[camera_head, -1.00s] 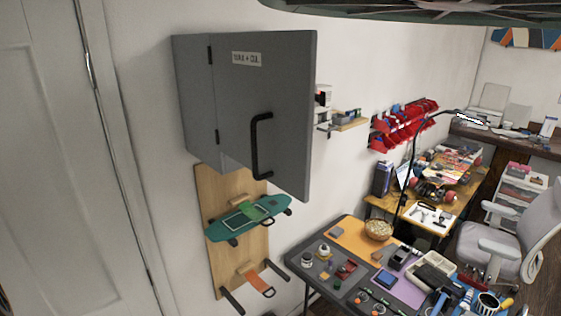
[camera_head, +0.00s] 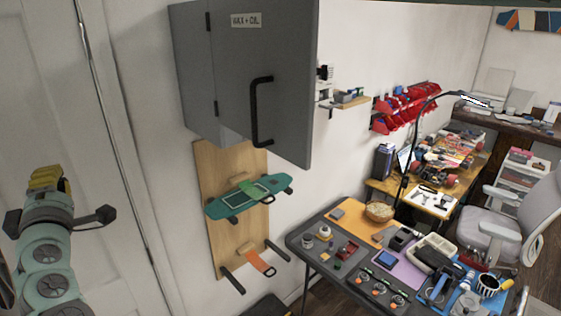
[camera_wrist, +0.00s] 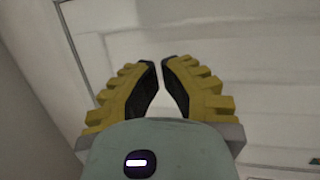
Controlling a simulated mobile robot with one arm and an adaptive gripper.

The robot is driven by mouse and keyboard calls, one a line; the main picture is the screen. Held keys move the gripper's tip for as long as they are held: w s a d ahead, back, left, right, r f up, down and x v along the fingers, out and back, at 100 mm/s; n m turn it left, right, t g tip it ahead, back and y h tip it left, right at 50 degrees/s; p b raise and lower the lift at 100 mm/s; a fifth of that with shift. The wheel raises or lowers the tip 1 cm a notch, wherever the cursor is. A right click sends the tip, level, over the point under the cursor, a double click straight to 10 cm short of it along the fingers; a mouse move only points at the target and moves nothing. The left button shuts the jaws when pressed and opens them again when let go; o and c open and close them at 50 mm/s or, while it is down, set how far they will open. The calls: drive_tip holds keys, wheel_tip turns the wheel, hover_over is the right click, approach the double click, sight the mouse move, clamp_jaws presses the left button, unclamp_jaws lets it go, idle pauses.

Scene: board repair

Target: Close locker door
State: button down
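The grey locker (camera_head: 195,80) hangs on the wall. A narrow part of the locker's inside wall and floor shows below the door; the contents are hidden. My gripper (camera_head: 45,178) is at the lower left, in front of the white door and well left of the locker, touching nothing. In the wrist view its yellow fingers (camera_wrist: 160,64) have a narrow gap between the tips and hold nothing. The locker is out of the wrist view.
A wooden wall rack (camera_head: 210,165) with a teal skateboard deck (camera_head: 225,208) hangs below the locker. A small shelf (camera_head: 352,102) and red bins (camera_head: 400,112) are to the right. A cluttered workbench (camera_head: 310,262) stands lower right. A white room door (camera_head: 95,110) is at the left.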

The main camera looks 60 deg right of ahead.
drive_tip(key=s+d+r+m+g+h, duration=0.2)
drive_tip(key=s+d+m+g+h, duration=0.1)
drive_tip(key=s+d+g+h, duration=0.3)
drive_tip(key=m+g+h+b, duration=0.2)
drive_tip(key=m+g, duration=1.1)
drive_tip(key=g, duration=0.4)
approach(291, 148)
drive_tip(key=shift+g, duration=0.3)
drive_tip(key=p+x, duration=0.3)
drive_tip(key=x, duration=0.2)
drive_tip(key=shift+d+r+p, duration=0.15)
drive_tip(key=shift+d+p, duration=0.15)
drive_tip(key=shift+p, duration=0.1)
drive_tip(key=shift+p+x, duration=1)
drive_tip(key=shift+x, duration=0.15)
drive_tip(key=shift+d+f, duration=0.2)
drive_tip(key=shift+f, duration=0.05)
drive_tip(key=shift+d, duration=0.1)
